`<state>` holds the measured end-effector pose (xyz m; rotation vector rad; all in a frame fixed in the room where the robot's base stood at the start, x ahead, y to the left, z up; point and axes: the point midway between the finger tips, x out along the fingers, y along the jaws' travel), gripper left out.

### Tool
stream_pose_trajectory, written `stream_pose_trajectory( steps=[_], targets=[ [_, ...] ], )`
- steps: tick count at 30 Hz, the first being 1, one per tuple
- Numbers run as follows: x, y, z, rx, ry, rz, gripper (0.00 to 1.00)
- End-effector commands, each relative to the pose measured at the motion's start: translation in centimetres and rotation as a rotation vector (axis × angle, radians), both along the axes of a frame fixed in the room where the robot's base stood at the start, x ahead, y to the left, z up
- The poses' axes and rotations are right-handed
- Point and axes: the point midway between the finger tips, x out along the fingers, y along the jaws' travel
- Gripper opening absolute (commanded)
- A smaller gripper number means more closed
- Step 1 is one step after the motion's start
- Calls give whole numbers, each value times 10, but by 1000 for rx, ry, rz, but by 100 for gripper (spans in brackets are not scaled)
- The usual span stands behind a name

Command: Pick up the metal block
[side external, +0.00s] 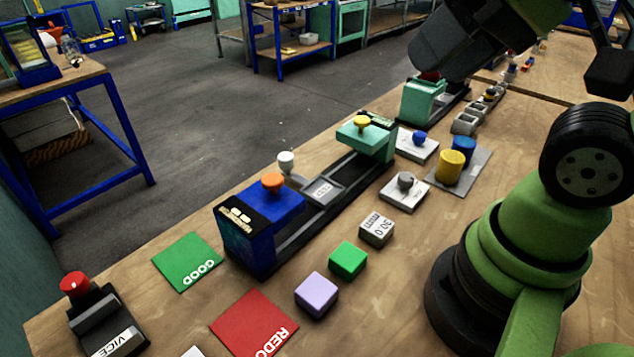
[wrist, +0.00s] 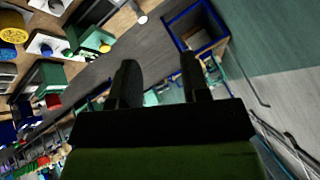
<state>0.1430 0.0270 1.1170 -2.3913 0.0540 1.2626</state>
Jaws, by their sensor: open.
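A small grey-white block (side external: 377,229) marked "30.0 mm" lies on the wooden bench in the side external view, just behind a green cube (side external: 348,259). It looks like the metal block. A lilac cube (side external: 317,294) lies nearer the front. My gripper (wrist: 158,62) shows in the wrist view with its two dark fingers apart and nothing between them. It is raised and tilted, facing out over the floor. In the side external view my arm fills the upper right, well away from the block, and the fingertips are not clear. I cannot make out the block in the wrist view.
A blue press (side external: 262,215) and a green press (side external: 367,138) share a dark rail behind the block. A plate (side external: 478,182) holds yellow and blue cylinders. A green GOOD mat (side external: 187,261), red REDO mat (side external: 254,322) and vice (side external: 107,320) lie toward the front left.

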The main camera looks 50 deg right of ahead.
Motion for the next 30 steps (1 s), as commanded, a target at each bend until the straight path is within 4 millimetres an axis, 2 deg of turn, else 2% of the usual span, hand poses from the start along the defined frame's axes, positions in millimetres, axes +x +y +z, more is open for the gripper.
stream_pose_trajectory(
  steps=[3,4,8,9,17,20,26,30],
  targets=[
    [0,0,0,0,0,0,43],
    [0,0,0,0,0,0,47],
    [0,0,0,0,0,0,77],
    [0,0,0,0,0,0,79],
    [1,0,0,-2,6,1,79],
    [8,-1,-3,-16,44,10,79],
    [41,-8,-25,-85,246,66,79],
    [67,-14,-53,-134,413,127,79]
  ],
)
